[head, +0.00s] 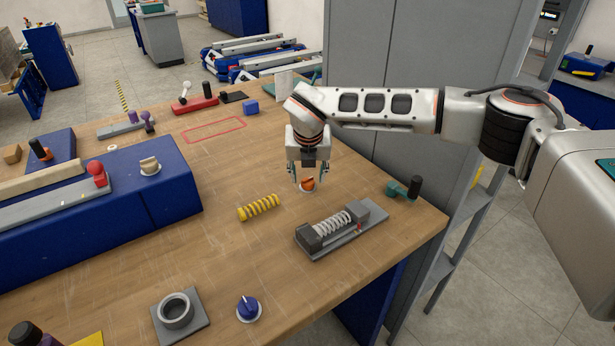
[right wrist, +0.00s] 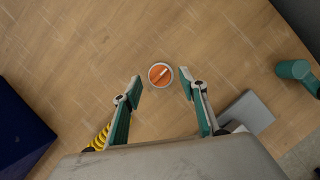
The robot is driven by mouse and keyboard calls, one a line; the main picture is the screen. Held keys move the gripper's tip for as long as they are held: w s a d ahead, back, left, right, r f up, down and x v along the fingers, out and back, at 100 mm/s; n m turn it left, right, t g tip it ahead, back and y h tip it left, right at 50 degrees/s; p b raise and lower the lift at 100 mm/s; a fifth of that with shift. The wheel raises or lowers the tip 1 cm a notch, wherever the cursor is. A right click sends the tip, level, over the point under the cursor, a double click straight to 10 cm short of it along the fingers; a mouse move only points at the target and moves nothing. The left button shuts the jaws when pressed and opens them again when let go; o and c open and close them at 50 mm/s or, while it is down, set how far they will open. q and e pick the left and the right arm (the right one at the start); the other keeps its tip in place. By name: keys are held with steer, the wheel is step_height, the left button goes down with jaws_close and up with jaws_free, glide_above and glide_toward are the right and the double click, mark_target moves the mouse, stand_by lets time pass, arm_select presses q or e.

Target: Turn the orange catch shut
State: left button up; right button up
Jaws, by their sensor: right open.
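The orange catch (head: 308,184) is a small round knob on a pale base, standing on the wooden table. In the right wrist view the catch (right wrist: 161,75) shows as an orange disc with a pale bar slanting across it, inside a light ring. My right gripper (head: 306,180) points down right over the catch. In the right wrist view its two green-padded fingers (right wrist: 161,88) are apart, one on each side of the catch, with nothing between them touching it. How far the fingertips are above the catch is hard to tell. My left gripper does not show.
A yellow spring (head: 258,208) lies left of the catch. A grey spring fixture (head: 340,230) stands in front, and a green handled part (head: 405,188) to the right. A blue knob (head: 248,308) and a grey ring block (head: 178,312) stand nearer.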

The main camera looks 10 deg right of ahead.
steer(key=shift+x, duration=0.85)
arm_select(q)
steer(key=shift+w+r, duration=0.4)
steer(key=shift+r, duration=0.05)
arm_select(e)
steer(key=shift+w+f, duration=0.2)
steer(key=c, duration=1.1)
